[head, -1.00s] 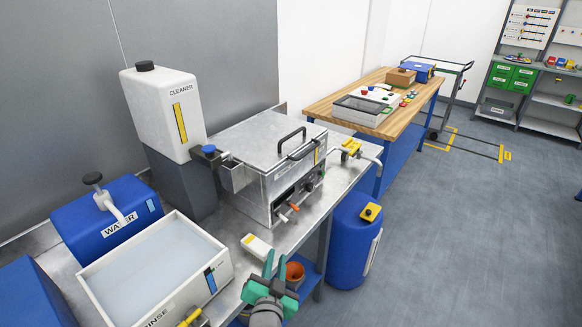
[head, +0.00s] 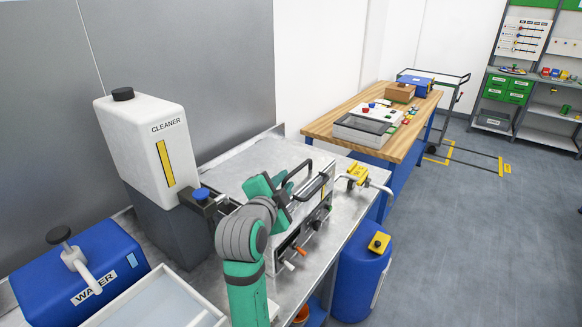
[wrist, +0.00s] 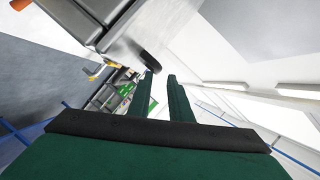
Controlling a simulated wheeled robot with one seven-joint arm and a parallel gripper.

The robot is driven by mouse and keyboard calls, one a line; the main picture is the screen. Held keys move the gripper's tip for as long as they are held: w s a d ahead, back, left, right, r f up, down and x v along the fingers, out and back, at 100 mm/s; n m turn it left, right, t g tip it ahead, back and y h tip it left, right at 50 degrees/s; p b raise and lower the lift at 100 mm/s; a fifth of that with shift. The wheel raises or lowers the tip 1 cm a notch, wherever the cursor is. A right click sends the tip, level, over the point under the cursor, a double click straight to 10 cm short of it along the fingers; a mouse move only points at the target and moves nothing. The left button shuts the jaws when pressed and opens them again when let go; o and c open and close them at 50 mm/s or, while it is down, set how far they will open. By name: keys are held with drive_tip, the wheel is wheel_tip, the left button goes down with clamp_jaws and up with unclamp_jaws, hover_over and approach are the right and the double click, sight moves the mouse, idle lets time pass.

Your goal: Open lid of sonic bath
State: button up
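The sonic bath is the steel box on the bench; its flat steel lid (head: 240,165) lies shut on top. A black bar handle (head: 318,184) shows at the lid's front right edge. My gripper (head: 287,188) is over the front of the lid, just left of the handles, and its arm hides part of the bath's front. In the wrist view my two green fingers (wrist: 161,78) are apart with nothing between them. A black rounded handle end (wrist: 150,62) is just beyond the left fingertip; I cannot tell whether they touch.
A white cleaner tank (head: 145,140) stands left of the bath, and a blue water container (head: 75,280) is nearer. A rinse tub (head: 165,300) is at the front. Yellow-handled taps (head: 358,174) are right of the bath. A blue drum (head: 362,275) stands on the floor.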

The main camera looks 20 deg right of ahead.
sight(294, 174)
drive_tip(key=x, duration=0.7)
drive_tip(key=shift+w+d+f, duration=0.1)
drive_tip(key=shift+d+f, duration=0.05)
drive_tip(key=shift+d, duration=0.45)
drive_tip(key=shift+w+d+f, duration=0.15)
drive_tip(key=shift+w+d, duration=0.15)
drive_tip(key=shift+w, duration=0.35)
drive_tip(key=shift+c, duration=0.4)
clamp_jaws()
